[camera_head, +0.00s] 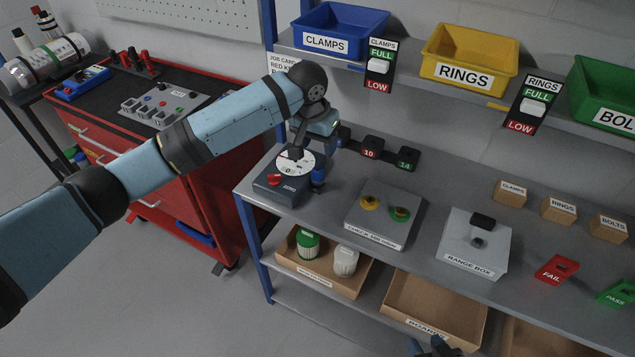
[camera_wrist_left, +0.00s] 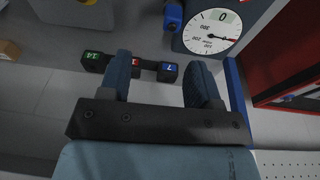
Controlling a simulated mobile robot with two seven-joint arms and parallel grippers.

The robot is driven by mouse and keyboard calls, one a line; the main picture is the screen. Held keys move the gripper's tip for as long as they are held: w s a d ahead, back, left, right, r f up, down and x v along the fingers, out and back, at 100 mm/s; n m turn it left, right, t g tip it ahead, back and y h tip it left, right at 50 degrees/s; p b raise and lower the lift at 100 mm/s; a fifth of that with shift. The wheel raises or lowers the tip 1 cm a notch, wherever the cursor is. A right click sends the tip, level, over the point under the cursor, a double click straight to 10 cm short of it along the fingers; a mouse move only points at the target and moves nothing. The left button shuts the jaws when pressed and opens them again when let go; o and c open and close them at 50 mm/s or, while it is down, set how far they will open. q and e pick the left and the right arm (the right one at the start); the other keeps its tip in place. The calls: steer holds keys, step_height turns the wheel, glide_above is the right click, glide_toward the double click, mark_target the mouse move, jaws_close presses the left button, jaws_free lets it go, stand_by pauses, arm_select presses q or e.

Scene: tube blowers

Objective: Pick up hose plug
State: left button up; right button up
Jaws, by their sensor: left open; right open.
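No part is labelled as a hose plug. A small blue cylindrical piece (camera_head: 318,177) stands at the right side of the dark gauge box (camera_head: 272,190), and a blue piece (camera_wrist_left: 173,17) shows beside the dial in the left wrist view. I cannot tell if it is the hose plug. Black blocks marked 10 (camera_head: 370,148) and 14 (camera_head: 405,159) stand near the wall; a block marked 7 (camera_wrist_left: 167,72) shows between my left fingers in the wrist view. My left gripper (camera_wrist_left: 162,80) is open and empty above the bench. My right gripper (camera_head: 435,347) only peeks in at the bottom edge.
A plate with yellow and green knobs (camera_head: 383,217) and a range box (camera_head: 474,245) stand right of the gauge. Bins (camera_head: 339,30) sit on the upper shelf. A red tool cabinet (camera_head: 190,211) stands left. The bench's front edge has some clear room.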

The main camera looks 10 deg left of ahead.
mark_target(317, 169)
arm_select(q)
steer(key=shift+y, duration=0.3)
steer(key=w+f, duration=0.1)
steer(key=f, duration=0.3)
steer(key=w+f, duration=0.1)
steer(key=f, duration=0.3)
steer(key=w+f+b, duration=0.1)
steer(key=f, duration=0.3)
steer(key=shift+a, duration=0.25)
steer(key=c, duration=1)
